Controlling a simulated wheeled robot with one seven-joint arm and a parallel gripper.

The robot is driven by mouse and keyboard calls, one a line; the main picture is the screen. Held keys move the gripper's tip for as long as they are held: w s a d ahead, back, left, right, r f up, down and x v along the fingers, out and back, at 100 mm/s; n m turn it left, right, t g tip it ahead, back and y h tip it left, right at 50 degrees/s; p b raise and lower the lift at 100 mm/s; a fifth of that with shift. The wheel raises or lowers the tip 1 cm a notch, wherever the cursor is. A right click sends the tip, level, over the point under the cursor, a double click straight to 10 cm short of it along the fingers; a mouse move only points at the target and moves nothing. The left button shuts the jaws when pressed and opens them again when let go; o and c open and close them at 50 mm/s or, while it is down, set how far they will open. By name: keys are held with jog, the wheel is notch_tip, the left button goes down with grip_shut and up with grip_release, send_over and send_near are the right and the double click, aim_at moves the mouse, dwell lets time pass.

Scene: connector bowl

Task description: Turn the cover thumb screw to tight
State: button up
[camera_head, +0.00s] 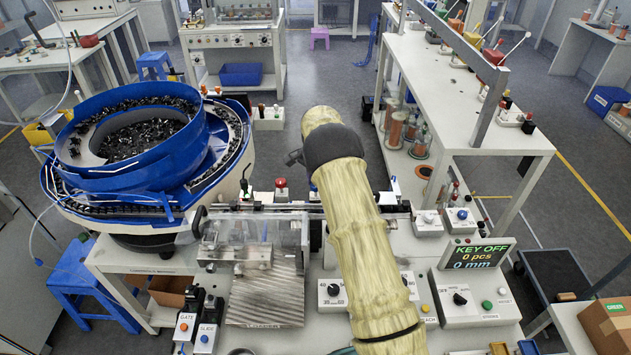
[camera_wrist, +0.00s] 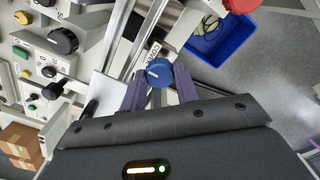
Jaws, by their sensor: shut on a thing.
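The cover thumb screw (camera_wrist: 159,72) is a round blue knob with a pale pointer line, beside a label reading COVER in the wrist view. My gripper (camera_wrist: 160,88) has its two purple fingers on either side of this knob and is shut on it. The pointer's tight or loose marks are not readable. In the head view my sleeved arm reaches over the bench and hides the knob and my gripper. A clear cover (camera_head: 280,229) stands over the track left of my arm.
A blue-rimmed bowl feeder (camera_head: 165,165) full of dark parts stands at left. A control box (camera_head: 470,295) reading KEY OFF, 0 pcs, 0 mm is right of my arm. A dial box (camera_head: 333,294) sits close by my arm. A blue bin (camera_wrist: 232,30) lies beyond the knob.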

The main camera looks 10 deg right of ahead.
jog(key=shift+r, duration=0.15)
jog(key=o, duration=1)
jog(key=shift+c, duration=0.2)
notch_tip(320, 180, up, 17)
jog(key=b, duration=0.2)
jog(key=shift+s+d+r, duration=0.1)
jog(key=shift+r, duration=0.05)
